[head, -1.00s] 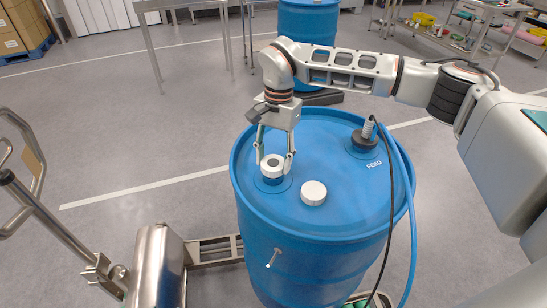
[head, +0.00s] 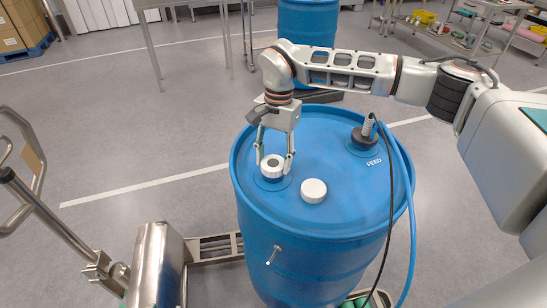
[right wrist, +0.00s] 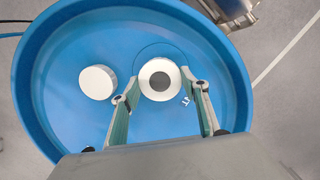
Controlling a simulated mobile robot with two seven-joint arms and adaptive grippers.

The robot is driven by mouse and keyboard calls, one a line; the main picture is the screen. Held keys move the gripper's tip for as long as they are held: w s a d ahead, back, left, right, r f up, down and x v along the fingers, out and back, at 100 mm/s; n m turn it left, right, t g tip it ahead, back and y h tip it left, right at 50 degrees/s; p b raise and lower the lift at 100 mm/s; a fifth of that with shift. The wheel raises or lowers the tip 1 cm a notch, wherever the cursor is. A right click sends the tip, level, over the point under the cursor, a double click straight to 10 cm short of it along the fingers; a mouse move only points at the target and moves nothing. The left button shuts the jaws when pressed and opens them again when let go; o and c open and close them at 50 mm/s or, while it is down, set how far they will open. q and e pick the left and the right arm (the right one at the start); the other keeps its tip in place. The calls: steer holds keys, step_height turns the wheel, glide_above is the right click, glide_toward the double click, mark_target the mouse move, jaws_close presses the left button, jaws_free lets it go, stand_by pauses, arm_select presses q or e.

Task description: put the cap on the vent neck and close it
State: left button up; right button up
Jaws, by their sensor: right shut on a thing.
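My right gripper (head: 274,163) points down over the blue drum and is shut on a white round cap with a dark grey centre (head: 272,170). The cap sits low at the vent neck, level as far as I can see, and hides most of the neck. In the right wrist view the fingers hold the cap (right wrist: 159,79) from both sides. Whether it is seated or turned tight cannot be told. A second, plain white cap (head: 313,190) lies flat on the drum lid, to the right. My left gripper is not in view.
The blue drum (head: 330,225) has a raised rim around its lid. A dark FEED fitting (head: 363,137) with a blue hose (head: 403,180) and a black cable stands at the lid's right. A steel post and handle stand at left.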

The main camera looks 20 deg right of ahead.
steer(key=shift+f, duration=1)
stand_by(0.3)
steer(key=m, duration=0.2)
steer(key=shift+m, duration=0.4)
steer(key=shift+m+t, duration=0.4)
steer(key=shift+m, duration=0.8)
steer(key=m, duration=0.2)
steer(key=shift+s+m+y+p, duration=0.1)
steer(key=shift+m+y+p, duration=0.2)
steer(key=shift+m+p, duration=0.1)
steer(key=shift+m+t, duration=0.4)
steer(key=shift+m, duration=0.8)
